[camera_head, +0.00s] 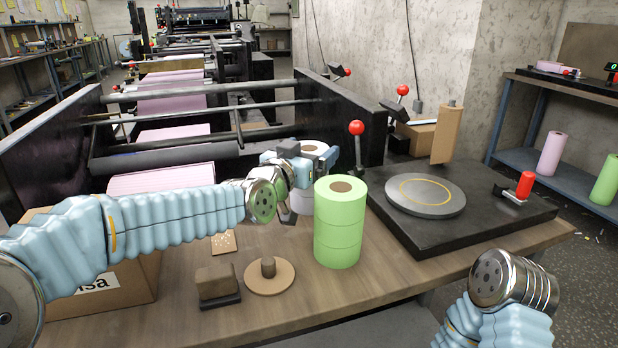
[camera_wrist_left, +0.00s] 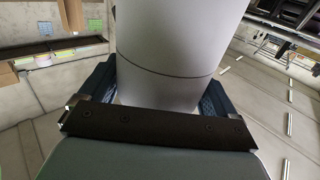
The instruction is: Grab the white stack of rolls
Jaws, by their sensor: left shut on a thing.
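The white stack of rolls (camera_head: 315,149) stands on the wooden table behind the green stack of rolls (camera_head: 339,228), which hides part of it. My left gripper (camera_head: 304,166) reaches in from the left and is shut on the white stack. In the left wrist view the white stack (camera_wrist_left: 175,50) fills the middle, with a seam between two rolls, and a dark finger of my left gripper (camera_wrist_left: 160,98) lies on each side. In the head view my right arm shows at the lower right, but its gripper is not seen.
A black machine base with a grey round plate (camera_head: 425,196) stands right of the green stack. A red-knobbed lever (camera_head: 356,129) rises behind it. A round wooden base with a peg (camera_head: 269,276), a brown block (camera_head: 216,282) and a cardboard box (camera_head: 110,285) are at the front left.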

